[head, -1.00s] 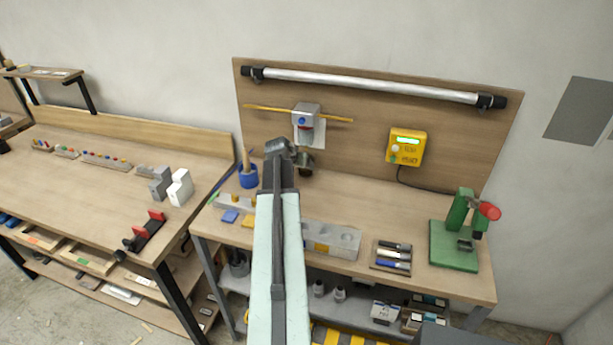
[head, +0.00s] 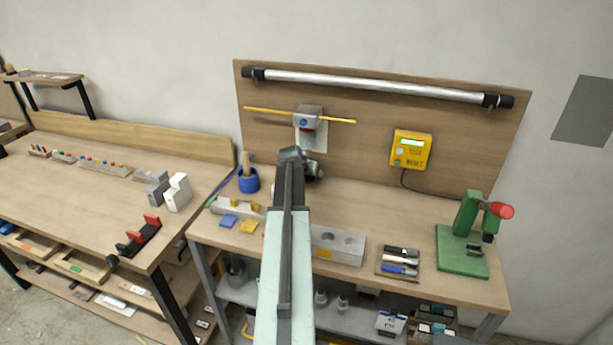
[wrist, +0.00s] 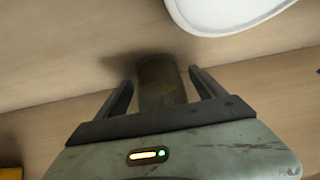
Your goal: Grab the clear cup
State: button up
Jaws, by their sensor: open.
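A dark, see-through cup (wrist: 160,88) with a brownish tone stands between my gripper's two fingers in the wrist view, close to the board. My gripper (wrist: 161,82) is open, with one finger on each side of the cup. Gaps show on both sides, and I cannot tell whether either finger touches it. In the head view my gripper (head: 290,154) is at the back of the right bench, and my own arm hides most of the area around the cup.
A white rounded piece (wrist: 225,10) hangs close by in the wrist view. A grey wall device (head: 309,118) with a yellow rod is above my gripper. A blue pot (head: 248,181) stands to the left, and a grey block (head: 338,246) lies in front.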

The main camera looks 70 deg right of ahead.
jog(key=c, duration=1.6)
jog(key=shift+r+p, duration=0.3)
jog(key=shift+r, duration=0.05)
jog(key=s+a, duration=0.2)
jog(key=s, duration=0.1)
jog(key=s+a, duration=0.2)
jog(key=s, duration=0.2)
jog(key=s+a, duration=0.2)
jog(key=s, duration=0.2)
jog(key=shift+a+r+p, duration=0.25)
jog(key=shift+a+p, duration=0.05)
jog(key=shift+a, duration=0.1)
notch_tip(320, 180, up, 14)
jog(key=p, duration=1.4)
